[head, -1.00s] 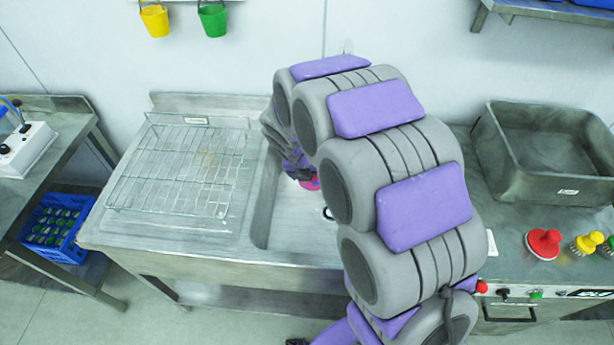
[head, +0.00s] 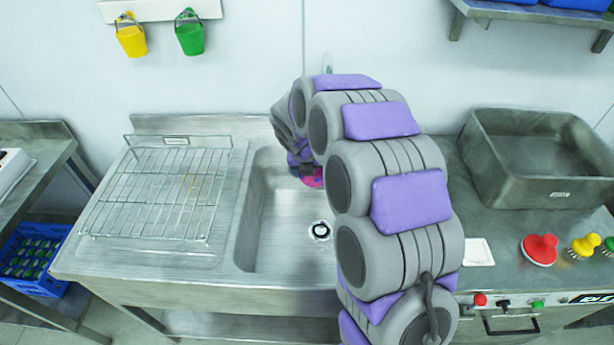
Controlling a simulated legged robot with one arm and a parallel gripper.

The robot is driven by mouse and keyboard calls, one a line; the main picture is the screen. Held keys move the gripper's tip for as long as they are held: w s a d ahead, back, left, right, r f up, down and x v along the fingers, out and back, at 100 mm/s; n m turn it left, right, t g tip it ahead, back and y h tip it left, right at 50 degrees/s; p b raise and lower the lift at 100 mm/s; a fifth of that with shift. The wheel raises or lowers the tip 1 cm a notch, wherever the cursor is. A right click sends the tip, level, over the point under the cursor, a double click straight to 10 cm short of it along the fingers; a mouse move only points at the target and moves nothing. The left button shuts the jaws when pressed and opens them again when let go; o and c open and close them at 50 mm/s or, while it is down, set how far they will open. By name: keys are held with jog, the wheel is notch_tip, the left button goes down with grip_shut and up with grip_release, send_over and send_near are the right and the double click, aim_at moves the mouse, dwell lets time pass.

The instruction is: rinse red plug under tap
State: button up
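My gripper (head: 303,168) is over the far part of the sink basin (head: 285,235), mostly hidden behind my arm. A small pink-red piece (head: 313,178) shows at its tip; this looks like the red plug, but only part of it is visible. I cannot see the fingers well enough to tell how they meet it. Of the tap, only a small metal top (head: 327,63) shows behind my arm against the wall. Its spout is hidden, and no water is visible.
A wire rack (head: 160,190) lies on the drainboard left of the basin. A grey tub (head: 540,165) stands on the right counter, with a red brush (head: 540,249) and a yellow brush (head: 585,245) before it.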

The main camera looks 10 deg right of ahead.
jog(key=shift+w+d+r+p, duration=0.1)
jog(key=shift+w+d+p, duration=0.35)
jog(key=shift+w+p, duration=0.55)
jog(key=shift+w+d+f+p, duration=0.1)
jog(key=shift+w+f+p, duration=0.25)
jog(key=shift+p, duration=0.8)
jog(key=shift+w+d, duration=0.15)
jog(key=shift+d, duration=0.15)
jog(key=shift+a, duration=0.1)
jog(key=shift+p, duration=0.3)
jog(key=shift+s+d+p, duration=0.2)
jog(key=shift+d+p, duration=0.15)
jog(key=shift+p, duration=0.1)
jog(key=shift+s+d, duration=0.1)
jog(key=shift+d, duration=0.05)
jog(key=shift+w+a+p, duration=0.3)
jog(key=shift+a+p, duration=0.2)
jog(key=shift+p, duration=0.7)
